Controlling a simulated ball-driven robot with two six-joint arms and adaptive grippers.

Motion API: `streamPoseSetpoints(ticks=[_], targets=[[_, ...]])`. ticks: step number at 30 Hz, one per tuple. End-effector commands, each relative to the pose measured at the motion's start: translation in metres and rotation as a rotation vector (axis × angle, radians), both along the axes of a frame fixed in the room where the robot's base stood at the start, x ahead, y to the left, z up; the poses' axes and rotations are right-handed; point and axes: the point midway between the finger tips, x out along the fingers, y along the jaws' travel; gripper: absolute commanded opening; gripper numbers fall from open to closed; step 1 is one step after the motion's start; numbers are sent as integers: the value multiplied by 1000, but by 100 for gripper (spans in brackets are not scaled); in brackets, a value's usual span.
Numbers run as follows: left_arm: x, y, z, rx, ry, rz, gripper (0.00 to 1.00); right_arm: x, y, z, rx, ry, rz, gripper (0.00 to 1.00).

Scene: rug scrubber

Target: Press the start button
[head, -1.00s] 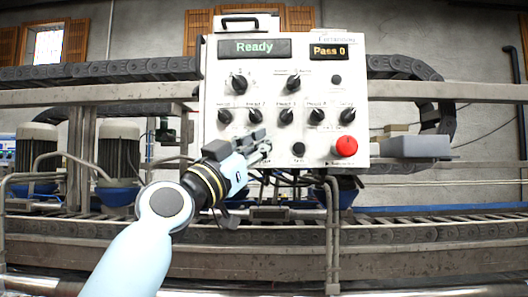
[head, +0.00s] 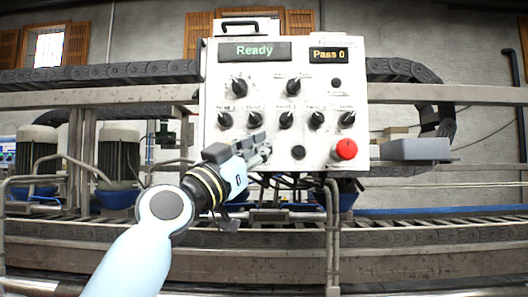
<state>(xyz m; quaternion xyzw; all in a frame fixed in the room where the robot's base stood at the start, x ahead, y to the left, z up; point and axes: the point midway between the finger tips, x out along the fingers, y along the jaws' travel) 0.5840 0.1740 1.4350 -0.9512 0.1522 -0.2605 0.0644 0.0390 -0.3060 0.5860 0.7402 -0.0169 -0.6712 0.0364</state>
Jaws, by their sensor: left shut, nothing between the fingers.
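A white control panel (head: 265,80) faces me, with a green "Ready" display (head: 254,51) and an amber "Pass 0" display (head: 328,54). It carries several black knobs, a red mushroom button (head: 346,149) at lower right and a black round button (head: 298,152) at bottom centre. My left gripper (head: 265,153) is shut and empty, in front of the panel's lower left part. It hides that part, so a start button there cannot be seen, and labels are too small to read. I cannot tell if the fingertips touch the panel. My right gripper is not in view.
A grey box (head: 415,149) juts out right of the panel. Metal rails and a black cable chain (head: 100,72) run behind it. Motors (head: 118,152) stand at left. A conveyor rail (head: 420,232) crosses below. The space in front of the panel's right half is clear.

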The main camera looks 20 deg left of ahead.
Motion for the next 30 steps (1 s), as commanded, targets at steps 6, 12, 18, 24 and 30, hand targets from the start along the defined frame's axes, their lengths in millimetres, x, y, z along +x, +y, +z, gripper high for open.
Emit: streamPoseSetpoints(ticks=[6, 12, 18, 24, 30], targets=[[0, 0, 0, 0, 0, 0, 0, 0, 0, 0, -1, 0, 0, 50], [3, 1, -1, 0, -1, 0, 0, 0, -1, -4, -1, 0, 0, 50], [8, 2, 0, 0, 0, 0, 0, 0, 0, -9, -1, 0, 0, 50], [8, 2, 0, 0, 0, 0, 0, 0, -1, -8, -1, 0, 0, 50], [9, 3, 0, 0, 0, 0, 0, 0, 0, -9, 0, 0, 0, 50]])
